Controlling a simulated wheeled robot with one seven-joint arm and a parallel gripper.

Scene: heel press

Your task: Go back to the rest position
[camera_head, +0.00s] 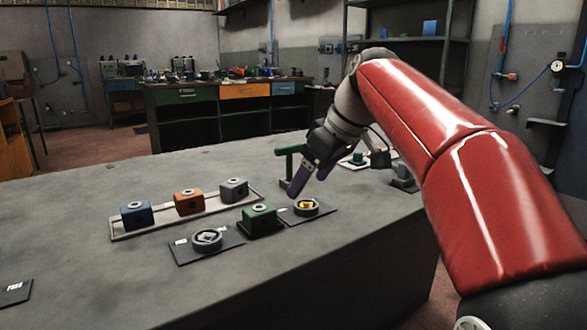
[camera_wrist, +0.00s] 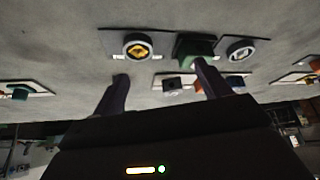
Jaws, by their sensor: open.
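My gripper (camera_head: 311,181) is above the table in the head view, to the right of the middle, with its fingers pointing down and to the left. In the wrist view its two fingers (camera_wrist: 160,82) stand wide apart with nothing held between them. A green block (camera_head: 259,220) stands on the table between two dark plates. It also shows in the wrist view (camera_wrist: 194,47), behind the tip of one finger. The right plate bears a round dish with a yellow piece (camera_head: 307,206). The left plate bears a grey round dish (camera_head: 207,239).
A pale tray (camera_head: 150,231) holds a blue block (camera_head: 137,214), an orange block (camera_head: 188,202) and a grey block (camera_head: 234,189). A green post (camera_head: 289,163) stands beside my gripper. A dark labelled plate (camera_head: 15,292) lies at the left.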

